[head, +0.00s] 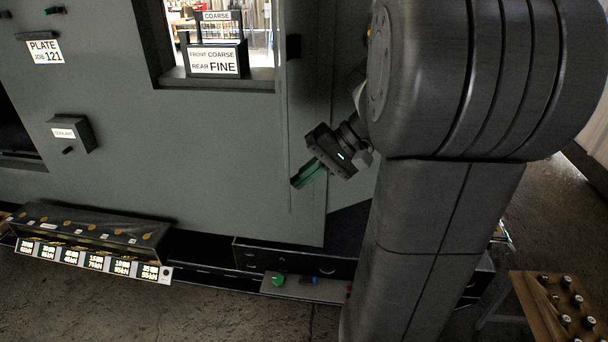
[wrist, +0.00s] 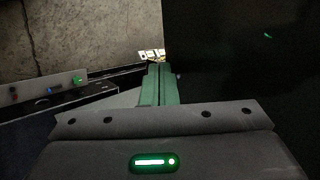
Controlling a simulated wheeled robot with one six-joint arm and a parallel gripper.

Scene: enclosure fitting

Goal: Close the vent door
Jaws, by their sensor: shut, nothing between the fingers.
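My gripper (head: 298,181) is in front of the grey-green enclosure wall (head: 200,140), below and right of its window-like opening, beside a vertical panel edge. Its green fingers are shut together and empty. In the wrist view the gripper (wrist: 160,68) points past a large dark surface (wrist: 240,55) close on its right. I cannot tell whether the fingers touch that surface. No part is labelled as the vent door, and I cannot tell which panel it is. My arm hides the right part of the enclosure.
A box marked FINE (head: 215,62) stands in the opening. A small labelled box (head: 72,133) sticks out of the wall at left. A row of labelled bins (head: 90,240) is at lower left. A low ledge holds a green knob (head: 278,281). A wooden rack (head: 555,310) stands at lower right.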

